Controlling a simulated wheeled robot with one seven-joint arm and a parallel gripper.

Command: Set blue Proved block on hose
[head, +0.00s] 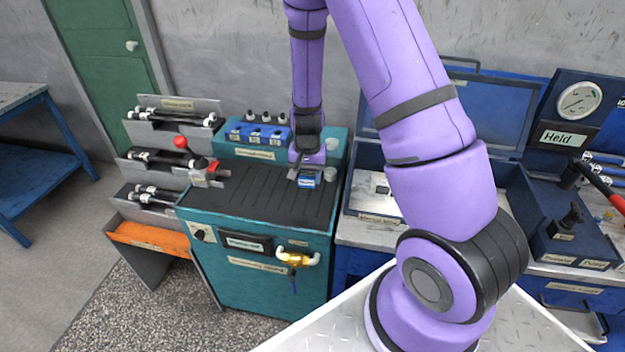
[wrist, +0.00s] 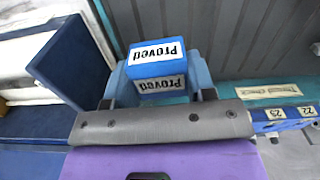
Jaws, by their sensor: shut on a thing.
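The blue Proved block (wrist: 152,60) is between the fingers of my gripper (wrist: 157,95) in the wrist view, its white label upside down. In the head view my gripper (head: 306,170) is shut on this block (head: 310,183), near the right back of the ribbed dark top of the teal bench (head: 262,245). I cannot tell whether the block touches the top. A short white piece with a glowing yellow middle, perhaps the hose (head: 296,258), is on the bench's front. Several black hoses with white ends (head: 170,157) lie in the grey rack at left.
A blue open case (head: 368,160) is at right, with a gauge panel marked Held (head: 563,137) beyond. The middle of the ribbed top is clear.

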